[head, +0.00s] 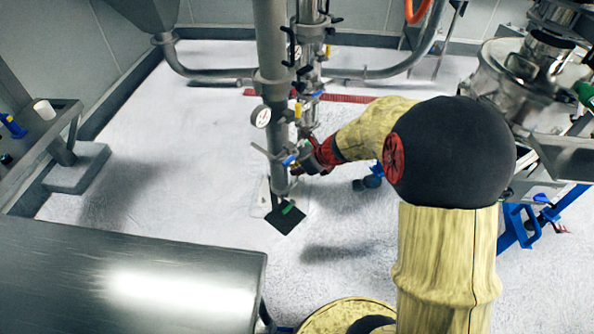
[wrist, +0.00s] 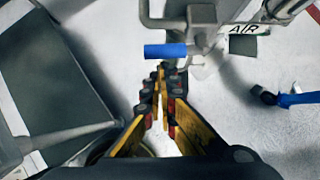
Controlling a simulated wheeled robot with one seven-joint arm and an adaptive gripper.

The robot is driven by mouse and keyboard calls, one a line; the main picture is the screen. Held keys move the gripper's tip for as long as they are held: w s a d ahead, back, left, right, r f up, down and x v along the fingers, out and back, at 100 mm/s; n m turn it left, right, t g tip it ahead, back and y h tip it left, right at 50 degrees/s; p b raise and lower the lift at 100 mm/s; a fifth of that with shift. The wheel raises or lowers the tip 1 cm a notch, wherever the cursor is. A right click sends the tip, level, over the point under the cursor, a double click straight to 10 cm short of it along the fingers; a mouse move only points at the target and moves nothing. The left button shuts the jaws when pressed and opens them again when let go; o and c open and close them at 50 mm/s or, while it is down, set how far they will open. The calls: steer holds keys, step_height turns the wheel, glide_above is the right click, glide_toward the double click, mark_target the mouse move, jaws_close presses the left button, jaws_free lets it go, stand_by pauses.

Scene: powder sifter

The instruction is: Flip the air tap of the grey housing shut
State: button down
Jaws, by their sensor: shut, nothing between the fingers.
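The blue air tap handle (wrist: 165,50) lies across the picture in the wrist view, just beyond my fingertips. Its left end is free and its right end meets grey metal parts. A white AIR label (wrist: 243,29) is to its right. Part of a pale grey body, likely the housing (wrist: 203,12), shows at the top edge. My gripper (wrist: 164,70) is shut and empty, its tips close below the handle; I cannot tell whether they touch. In the head view a small blue handle (head: 290,160) shows on the pipework left of my gripper (head: 308,164).
A vertical grey pipe (head: 271,60) with a round gauge (head: 261,116) stands beside my gripper. A steel table (head: 130,280) fills the front left. A steel vessel (head: 515,78) stands at the right. The white floor (head: 170,130) between is mostly clear.

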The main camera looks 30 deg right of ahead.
steer(key=shift+r+p, duration=0.1)
steer(key=shift+p, duration=0.2)
steer(key=shift+r+y+p, duration=0.15)
steer(key=shift+y+p, duration=0.15)
steer(key=shift+p, duration=0.15)
steer(key=shift+r+m+g+y+p, duration=0.5)
steer(key=shift+y+p, duration=0.4)
steer(key=shift+p, duration=1.3)
steer(key=d+r+m+y+p, duration=0.1)
steer(key=y+p, duration=0.2)
steer(key=p, duration=0.1)
steer(key=w+d+r+m+g+y+p, duration=0.1)
steer(key=r+m+y+p, duration=0.1)
steer(key=y+p, duration=0.2)
steer(key=d+r+m+y+p, duration=0.1)
steer(key=m+y+p, duration=0.1)
steer(key=p, duration=0.3)
steer(key=shift+w+d+r+y, duration=0.15)
steer(key=shift+d+y, duration=0.1)
steer(key=shift+y, duration=0.45)
steer(key=shift+p, duration=0.3)
